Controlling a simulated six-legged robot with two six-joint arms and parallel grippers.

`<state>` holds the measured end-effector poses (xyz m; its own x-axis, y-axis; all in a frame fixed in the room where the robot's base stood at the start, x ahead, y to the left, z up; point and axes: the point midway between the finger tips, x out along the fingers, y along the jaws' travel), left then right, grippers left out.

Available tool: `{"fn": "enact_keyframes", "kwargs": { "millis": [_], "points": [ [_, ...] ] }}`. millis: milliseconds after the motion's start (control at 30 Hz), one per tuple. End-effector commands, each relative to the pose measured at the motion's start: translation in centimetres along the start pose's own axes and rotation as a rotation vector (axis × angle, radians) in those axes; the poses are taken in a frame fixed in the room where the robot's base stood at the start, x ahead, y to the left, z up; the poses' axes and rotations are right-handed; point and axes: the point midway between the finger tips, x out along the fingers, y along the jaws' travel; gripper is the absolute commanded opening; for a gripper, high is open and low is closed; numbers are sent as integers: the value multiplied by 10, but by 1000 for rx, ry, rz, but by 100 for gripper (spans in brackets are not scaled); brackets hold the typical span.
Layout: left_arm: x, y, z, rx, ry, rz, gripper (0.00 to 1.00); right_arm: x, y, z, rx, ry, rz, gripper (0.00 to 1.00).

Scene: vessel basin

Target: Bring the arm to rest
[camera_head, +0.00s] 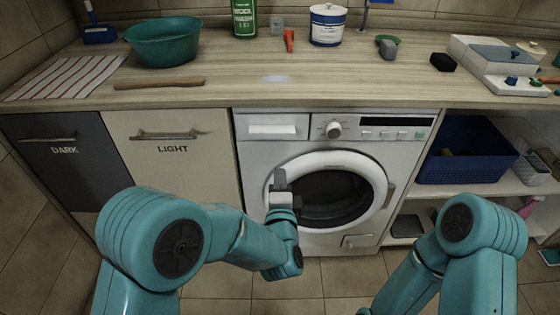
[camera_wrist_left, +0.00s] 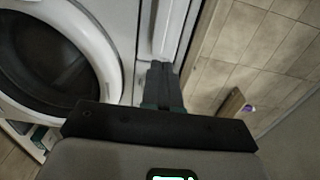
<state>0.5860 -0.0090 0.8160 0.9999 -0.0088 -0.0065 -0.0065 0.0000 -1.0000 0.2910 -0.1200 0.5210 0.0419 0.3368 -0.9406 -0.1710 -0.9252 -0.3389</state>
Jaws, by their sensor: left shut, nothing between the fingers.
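My left arm comes in from the left in the head view, and its gripper (camera_head: 281,180) is in front of the washing machine (camera_head: 260,155), at the left side of the round door (camera_head: 280,205). The gripper is shut and empty. In the left wrist view the shut fingers (camera_wrist_left: 160,75) point along the machine's front, beside the door's white ring (camera_wrist_left: 95,50). I cannot tell whether the fingers touch the machine. My right arm shows at the lower right of the head view, bent, with its gripper out of the picture.
The wooden counter (camera_head: 230,92) above holds a teal basin (camera_head: 163,45), a striped cloth (camera_head: 68,77), a wooden stick (camera_head: 160,84), a green bottle (camera_head: 243,18) and a white-blue tin (camera_head: 327,25). A blue crate (camera_head: 465,155) stands on the shelf at right. The tiled floor in front looks clear.

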Motion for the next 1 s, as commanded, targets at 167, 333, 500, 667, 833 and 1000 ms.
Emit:
{"fn": "enact_keyframes", "kwargs": {
  "millis": [167, 333, 500, 667, 833, 1000],
  "points": [
    [1, 4, 10, 0, -19, 8, 0, 0, 0, 0, 0, 0, 0, 43],
    [14, 47, 91, 14, -161, 93, 0, 0, 0, 0, 0, 0, 0, 43],
    [-24, 155, 175, -106, -212, 393, 0, 0, 0, 0, 0, 0, 0, 43],
    [-114, 252, 190, -604, -290, 783, 0, 0, 0, 0, 0, 0, 0, 43],
    [-208, 293, 161, -1094, -513, 1130, 0, 0, 0, 0, 0, 0, 0, 43],
    [-267, 297, 135, -1365, -776, 1330, 0, 0, 0, 0, 0, 0, 0, 43]
  ]
}}
